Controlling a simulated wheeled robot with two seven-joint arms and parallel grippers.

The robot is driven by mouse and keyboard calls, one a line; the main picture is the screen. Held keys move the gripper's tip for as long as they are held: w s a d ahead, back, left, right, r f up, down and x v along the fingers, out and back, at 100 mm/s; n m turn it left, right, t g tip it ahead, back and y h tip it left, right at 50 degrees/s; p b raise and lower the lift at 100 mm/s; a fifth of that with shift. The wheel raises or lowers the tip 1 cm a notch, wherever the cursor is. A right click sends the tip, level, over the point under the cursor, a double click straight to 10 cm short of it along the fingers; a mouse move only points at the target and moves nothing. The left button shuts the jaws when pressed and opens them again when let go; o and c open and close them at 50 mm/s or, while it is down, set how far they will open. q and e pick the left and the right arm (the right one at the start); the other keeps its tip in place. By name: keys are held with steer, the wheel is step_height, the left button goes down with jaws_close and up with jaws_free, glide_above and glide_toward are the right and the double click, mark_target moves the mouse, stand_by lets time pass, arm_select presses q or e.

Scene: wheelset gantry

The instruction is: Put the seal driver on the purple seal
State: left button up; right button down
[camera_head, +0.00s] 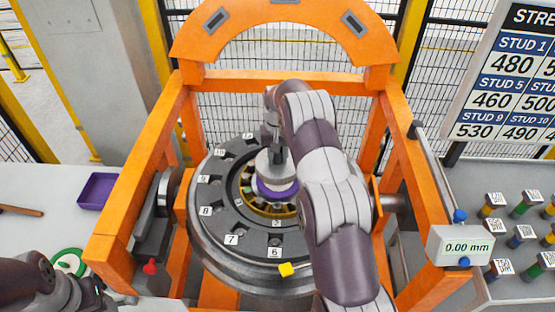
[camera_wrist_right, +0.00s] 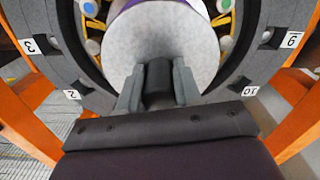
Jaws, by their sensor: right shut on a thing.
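The seal driver (camera_head: 277,166), a light grey round disc with a dark handle, is over the centre of the dark wheel hub. The purple seal (camera_head: 276,190) shows as a ring just below the driver's front edge. I cannot tell whether they touch. My right gripper (camera_head: 276,140) is shut on the driver's handle from above, partly hidden by my right arm. In the right wrist view the handle (camera_wrist_right: 158,82) is between the two fingers, with the grey disc beyond and slivers of purple at the top edge. My left arm is at the lower left; its fingers are unclear.
An orange gantry frame (camera_head: 178,130) surrounds the numbered wheel ring (camera_head: 215,245). A purple tray (camera_head: 97,191) and a green ring (camera_head: 70,262) lie on the left bench. Several coloured studs stand on the right bench, near a 0.00 mm display (camera_head: 463,246).

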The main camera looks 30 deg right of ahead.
mark_target(279, 164)
steer(key=shift+s+f+p, duration=0.15)
steer(key=shift+f+p, duration=0.25)
steer(key=shift+f, duration=0.45)
steer(key=shift+s, duration=0.35)
steer(key=shift+w+f, duration=0.25)
steer(key=shift+f, duration=0.25)
arm_select(q)
steer(key=shift+s+f+b, duration=0.45)
steer(key=shift+f, duration=0.25)
arm_select(e)
steer(key=shift+s+f, duration=0.1)
steer(key=shift+f, duration=0.1)
